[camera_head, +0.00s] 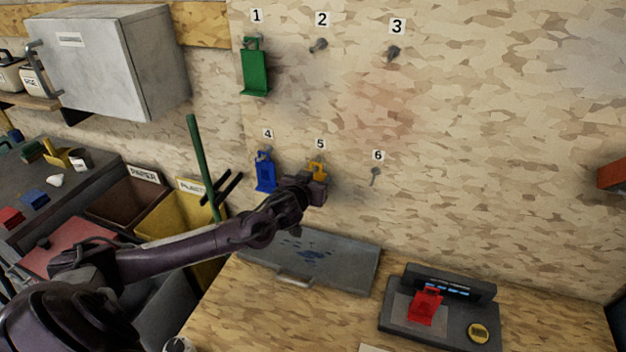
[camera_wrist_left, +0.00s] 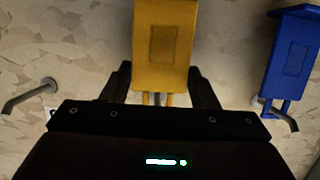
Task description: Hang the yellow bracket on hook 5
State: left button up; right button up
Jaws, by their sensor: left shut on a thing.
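The yellow bracket (camera_head: 317,167) is against the board just below the number 5 label (camera_head: 320,144). My left gripper (camera_head: 318,187) is shut on it and covers its lower part in the head view. In the left wrist view the yellow bracket (camera_wrist_left: 163,45) sits between the two dark fingers (camera_wrist_left: 162,92). Hook 5 is hidden behind the bracket and gripper, so I cannot tell whether the bracket is on it. My right gripper is not in view.
A blue bracket (camera_head: 265,172) hangs on hook 4 close to the left, and a green bracket (camera_head: 255,70) on hook 1. Bare hook 6 (camera_head: 376,175) is to the right; hooks 2 (camera_head: 318,46) and 3 (camera_head: 394,53) are bare. A red bracket (camera_head: 425,305) sits on a dark device below.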

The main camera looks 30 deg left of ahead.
pick_arm(q)
jog(key=shift+r, duration=0.1)
dwell(0.3)
jog(key=o, duration=1.1)
jog(key=shift+o, duration=0.3)
jog(key=shift+s, duration=0.15)
jog(key=b+v, duration=0.1)
jog(key=v, duration=0.6)
jog(key=shift+s+d+b, duration=0.15)
jog(key=shift+s+b, duration=0.1)
jog(key=shift+b, duration=0.05)
